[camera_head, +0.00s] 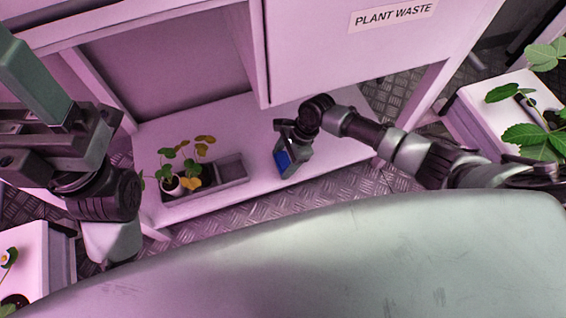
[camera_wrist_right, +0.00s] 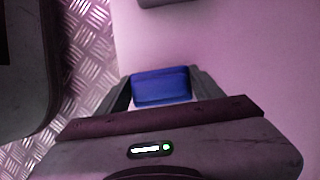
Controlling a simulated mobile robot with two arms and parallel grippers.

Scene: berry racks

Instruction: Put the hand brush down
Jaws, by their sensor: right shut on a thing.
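The hand brush shows as a blue block (camera_head: 283,159) low over the pale shelf (camera_head: 335,150) in the head view. It also shows as a blue block (camera_wrist_right: 162,86) between the fingers in the right wrist view. My right gripper (camera_head: 293,160) is shut on it, one finger on each side. Most of the brush is hidden by the gripper, and I cannot tell whether it touches the shelf. My left gripper (camera_head: 35,90) is raised close to the camera at the left; its jaw state is unclear.
A grey tray (camera_head: 232,182) with a potted plant (camera_head: 172,185) stands on the shelf left of the right gripper. A "PLANT WASTE" panel (camera_head: 390,40) rises behind. The shelf's front edge borders the metal floor (camera_head: 250,212). Bare shelf lies around the right gripper.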

